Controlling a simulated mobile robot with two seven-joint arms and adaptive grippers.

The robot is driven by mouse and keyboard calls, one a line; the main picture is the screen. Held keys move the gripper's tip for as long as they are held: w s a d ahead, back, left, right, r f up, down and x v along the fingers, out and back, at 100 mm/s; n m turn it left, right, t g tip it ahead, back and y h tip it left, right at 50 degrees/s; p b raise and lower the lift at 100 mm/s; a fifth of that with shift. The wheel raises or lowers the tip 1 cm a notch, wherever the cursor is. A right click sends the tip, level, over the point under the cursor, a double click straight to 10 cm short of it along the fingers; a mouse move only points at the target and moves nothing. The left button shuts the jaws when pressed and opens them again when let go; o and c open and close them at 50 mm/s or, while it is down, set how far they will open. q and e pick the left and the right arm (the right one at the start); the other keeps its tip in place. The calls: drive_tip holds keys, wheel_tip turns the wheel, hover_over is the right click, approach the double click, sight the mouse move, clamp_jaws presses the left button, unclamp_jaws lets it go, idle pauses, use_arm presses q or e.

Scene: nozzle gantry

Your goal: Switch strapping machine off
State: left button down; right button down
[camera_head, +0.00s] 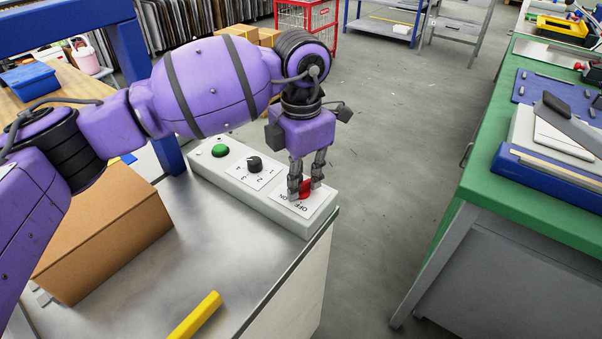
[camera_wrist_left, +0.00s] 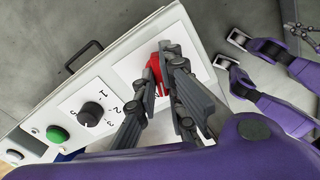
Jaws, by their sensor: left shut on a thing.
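The strapping machine's control panel (camera_head: 238,185) is a long light-grey box on the edge of the steel top. It carries a green button (camera_head: 220,150), a black numbered dial (camera_head: 254,164) and a red switch (camera_head: 306,188) on a white plate marked OFF and ON. My left gripper (camera_head: 306,192) points down over the plate with its fingers on either side of the red switch, shut on it. In the left wrist view the red switch (camera_wrist_left: 154,68) shows between the fingertips and is partly hidden by them. My right gripper (camera_wrist_left: 240,63) shows at the right of the left wrist view, with its fingers apart.
A cardboard box (camera_head: 105,235) sits on the steel top beneath my left arm, and a yellow bar (camera_head: 195,316) is at the front. Clear grey floor lies between.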

use_arm(q)
drive_tip(key=n+p, duration=0.2)
drive_tip(key=shift+r+n, duration=0.25)
drive_tip(key=shift+n, duration=0.15)
drive_tip(key=n+p, duration=0.2)
drive_tip(key=shift+n, duration=0.4)
drive_tip(key=shift+n+p, duration=1.2)
drive_tip(key=shift+p, duration=0.05)
drive_tip(key=shift+n+p, duration=0.75)
drive_tip(key=shift+n, duration=0.25)
drive_tip(key=shift+w+f+n+p, duration=0.1)
drive_tip(key=shift+n+p, duration=0.25)
drive_tip(key=shift+n, duration=0.05)
use_arm(e)
wheel_tip(320, 180, up, 8)
drive_tip(key=w+d, duration=0.1)
drive_tip(key=shift+w+t, duration=0.4)
drive_tip(key=shift+r, duration=0.1)
use_arm(q)
drive_tip(key=c, duration=1.8)
unclamp_jaws()
drive_tip(key=shift+f, duration=0.1)
drive_tip(key=shift+c, duration=0.2)
use_arm(e)
drive_tip(key=shift+w+r, duration=0.2)
